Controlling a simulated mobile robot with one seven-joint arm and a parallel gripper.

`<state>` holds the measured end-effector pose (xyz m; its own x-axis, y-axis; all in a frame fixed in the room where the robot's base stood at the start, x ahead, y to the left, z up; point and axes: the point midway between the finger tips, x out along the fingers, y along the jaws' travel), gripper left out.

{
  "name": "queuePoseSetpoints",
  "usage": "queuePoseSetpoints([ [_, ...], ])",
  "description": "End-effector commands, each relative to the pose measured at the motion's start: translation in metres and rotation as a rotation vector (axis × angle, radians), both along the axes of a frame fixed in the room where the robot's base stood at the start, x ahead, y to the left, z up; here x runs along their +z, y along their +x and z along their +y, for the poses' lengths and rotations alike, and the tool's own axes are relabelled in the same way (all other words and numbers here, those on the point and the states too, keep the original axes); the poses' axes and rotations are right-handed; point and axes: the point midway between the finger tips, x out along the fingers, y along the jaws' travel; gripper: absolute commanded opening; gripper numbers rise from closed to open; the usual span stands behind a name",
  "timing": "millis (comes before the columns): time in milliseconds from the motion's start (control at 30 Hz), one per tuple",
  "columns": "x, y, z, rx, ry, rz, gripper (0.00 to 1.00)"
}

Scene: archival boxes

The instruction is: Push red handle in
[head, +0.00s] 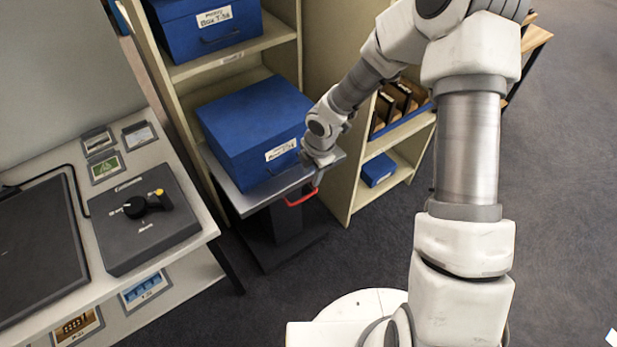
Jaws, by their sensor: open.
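The red handle (301,198) is a small bar at the front edge of a grey sliding platform (245,204). The platform sticks out from the shelf unit and carries a large blue archival box (257,128) with a white label. My gripper (318,178) is at the platform's front right corner, right above the handle's right end. Its fingers are small and partly hidden by the wrist, and I cannot tell whether they touch the handle.
Another blue box (208,27) sits on the shelf above. A beige shelf (408,150) with brown files and a small blue box (378,169) stands at right. A desk with a dark control box (140,222) is at left. Carpet floor is open in front.

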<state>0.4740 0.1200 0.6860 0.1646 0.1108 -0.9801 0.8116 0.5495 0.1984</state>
Motion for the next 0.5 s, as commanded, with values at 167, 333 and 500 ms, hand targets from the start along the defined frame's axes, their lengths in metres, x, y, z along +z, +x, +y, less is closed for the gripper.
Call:
queuePoseSetpoints([
  [167, 0.037, -0.005, -0.004, -0.002, 0.001, -0.001, 0.45],
  [333, 0.05, -0.008, -0.006, -0.001, 0.0, 0.0, 0.45],
  [500, 0.052, -0.009, -0.006, -0.001, 0.001, 0.001, 0.45],
])
